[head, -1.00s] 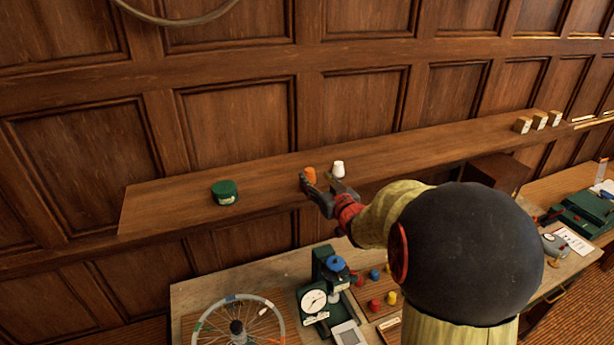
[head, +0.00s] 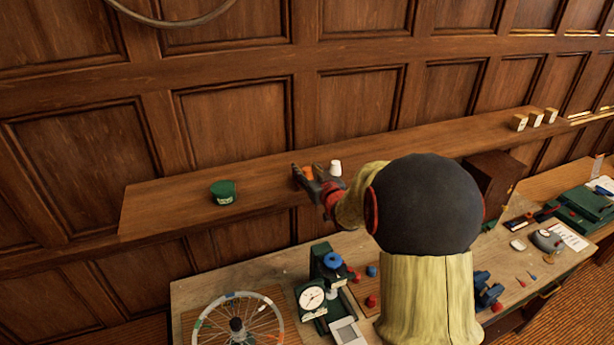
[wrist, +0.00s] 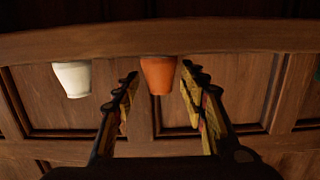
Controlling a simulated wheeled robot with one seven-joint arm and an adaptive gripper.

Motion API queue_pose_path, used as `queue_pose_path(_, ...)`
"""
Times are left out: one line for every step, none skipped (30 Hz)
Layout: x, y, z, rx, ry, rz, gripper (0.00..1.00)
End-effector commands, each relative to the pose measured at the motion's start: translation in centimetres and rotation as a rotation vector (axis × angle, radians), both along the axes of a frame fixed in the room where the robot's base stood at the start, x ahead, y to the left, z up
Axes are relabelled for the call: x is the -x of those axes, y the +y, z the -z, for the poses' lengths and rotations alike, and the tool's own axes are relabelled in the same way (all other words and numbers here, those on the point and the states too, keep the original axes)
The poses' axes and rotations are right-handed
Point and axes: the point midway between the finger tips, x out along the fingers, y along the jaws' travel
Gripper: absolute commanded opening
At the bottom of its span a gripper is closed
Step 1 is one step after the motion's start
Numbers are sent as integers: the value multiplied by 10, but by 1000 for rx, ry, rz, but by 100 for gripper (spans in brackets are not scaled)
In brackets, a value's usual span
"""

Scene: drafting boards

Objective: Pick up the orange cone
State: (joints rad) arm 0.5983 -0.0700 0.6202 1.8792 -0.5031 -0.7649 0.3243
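The orange cone (head: 308,172) stands on the long wooden wall shelf (head: 160,205), partly hidden by my gripper (head: 304,177) in the head view. In the wrist view the scene appears upside down, and the orange cone (wrist: 158,76) lies between the tips of my gripper (wrist: 160,78). The fingers are open, with a narrow gap visible on each side of the cone. I cannot tell whether either finger touches it.
A white cup-like piece (head: 335,168) stands close to the right of the cone; it also shows in the wrist view (wrist: 73,78). A green round tin (head: 223,192) sits further left. Small blocks (head: 535,118) stand at the shelf's far right. A cluttered bench (head: 200,290) lies below.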

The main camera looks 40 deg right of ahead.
Motion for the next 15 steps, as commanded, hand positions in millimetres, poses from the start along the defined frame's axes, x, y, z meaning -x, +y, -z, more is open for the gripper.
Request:
queue_pose_path(0, 0, 0, 0, 0, 0, 38)
queue_pose_path(0, 0, 0, 0, 0, 0, 36)
queue_pose_path(0, 0, 0, 0, 0, 0, 34)
queue_pose_path(0, 0, 0, 0, 0, 0, 32)
queue_pose_path(0, 0, 0, 0, 0, 0, 30)
queue_pose_path(0, 0, 0, 0, 0, 0, 28)
queue_pose_path(0, 0, 0, 0, 0, 0, 26)
queue_pose_path(0, 0, 0, 0, 0, 0, 25)
queue_pose_path(0, 0, 0, 0, 0, 0, 22)
queue_pose_path(0, 0, 0, 0, 0, 0, 21)
queue_pose_path(0, 0, 0, 0, 0, 0, 19)
queue_pose_path(0, 0, 0, 0, 0, 0, 17)
queue_pose_path(0, 0, 0, 0, 0, 0, 15)
queue_pose_path(0, 0, 0, 0, 0, 0, 13)
queue_pose_path(0, 0, 0, 0, 0, 0, 11)
